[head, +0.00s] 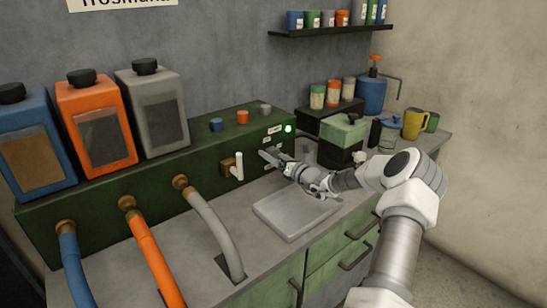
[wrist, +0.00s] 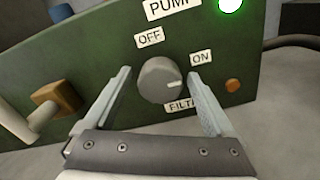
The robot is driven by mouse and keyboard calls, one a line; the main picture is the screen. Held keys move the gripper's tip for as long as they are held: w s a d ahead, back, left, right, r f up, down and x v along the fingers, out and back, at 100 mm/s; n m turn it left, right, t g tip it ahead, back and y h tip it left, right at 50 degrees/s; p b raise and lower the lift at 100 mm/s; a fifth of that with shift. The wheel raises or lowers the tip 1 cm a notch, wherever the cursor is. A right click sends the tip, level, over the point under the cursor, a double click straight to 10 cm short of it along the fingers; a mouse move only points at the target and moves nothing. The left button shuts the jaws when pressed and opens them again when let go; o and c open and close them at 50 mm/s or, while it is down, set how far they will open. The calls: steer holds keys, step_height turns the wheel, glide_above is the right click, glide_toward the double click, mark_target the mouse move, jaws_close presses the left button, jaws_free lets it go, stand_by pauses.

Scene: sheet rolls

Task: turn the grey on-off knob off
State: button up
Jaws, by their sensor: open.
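The grey knob (wrist: 160,80) is on the green panel (wrist: 95,45) in the wrist view. Its white pointer mark is on its right side, towards the ON label (wrist: 201,58). The OFF label (wrist: 149,37) is above the knob, to its upper left. My gripper (wrist: 162,88) is open, with one finger on each side of the knob; I cannot tell whether either touches it. In the head view my gripper (head: 272,157) is at the panel's right part and hides the knob. A green light (wrist: 230,5) is lit above the ON label; it also shows in the head view (head: 288,128).
A brass tap with a white lever (head: 238,167) stands left of my gripper. An orange button (wrist: 233,86) is right of the knob. A grey tray (head: 296,211) lies below my arm. Blue, orange and grey jugs (head: 153,110) stand on the panel box, with hoses (head: 213,228) below.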

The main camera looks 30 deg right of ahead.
steer(key=c, duration=1.4)
steer(key=shift+o, duration=0.2)
steer(key=shift+n, duration=0.3)
steer(key=n+b, duration=0.3)
steer(key=n, duration=0.1)
steer(key=shift+f, duration=0.2)
steer(key=n+b, duration=0.5)
steer(key=shift+w+f, duration=0.1)
steer(key=n+b, duration=0.4)
steer(key=b, duration=0.2)
steer(key=shift+d, duration=0.1)
steer(key=shift+r+n+b, duration=0.2)
steer(key=shift+n+b, duration=0.55)
steer(key=shift+n, duration=0.35)
steer(key=shift+r+n+b, duration=0.15)
steer(key=shift+n+b, duration=0.55)
steer(key=shift+n, duration=0.4)
